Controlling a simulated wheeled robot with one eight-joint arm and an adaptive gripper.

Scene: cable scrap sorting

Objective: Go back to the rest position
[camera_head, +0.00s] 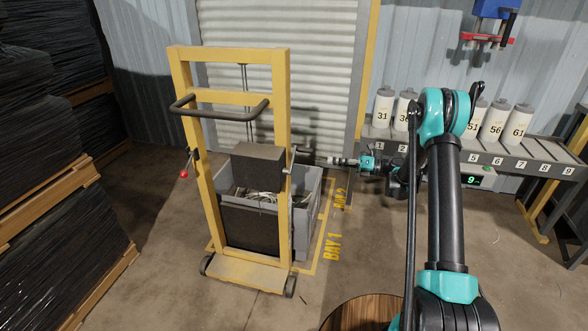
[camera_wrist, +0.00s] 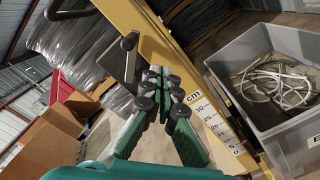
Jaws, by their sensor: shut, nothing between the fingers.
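My gripper (camera_head: 333,160) points left in the head view, level with the top of the grey bin and just to the right of the yellow lift frame. In the wrist view its green and grey fingers (camera_wrist: 160,72) come together at the tips with nothing between them. The gripper is shut and empty. My arm reaches forward on the right of the head view and bends down to the gripper. The grey bin (camera_head: 305,215) holds loose pale cables (camera_wrist: 278,82) and stands on the floor behind the lift frame.
The yellow lift frame (camera_head: 185,140) with a dark block stands close to the gripper. Stacked dark-wrapped pallets (camera_head: 50,230) fill the left. Numbered white canisters (camera_head: 383,107) stand on a grey rack (camera_head: 520,155) at the right. The floor right of the bay lines is mostly clear.

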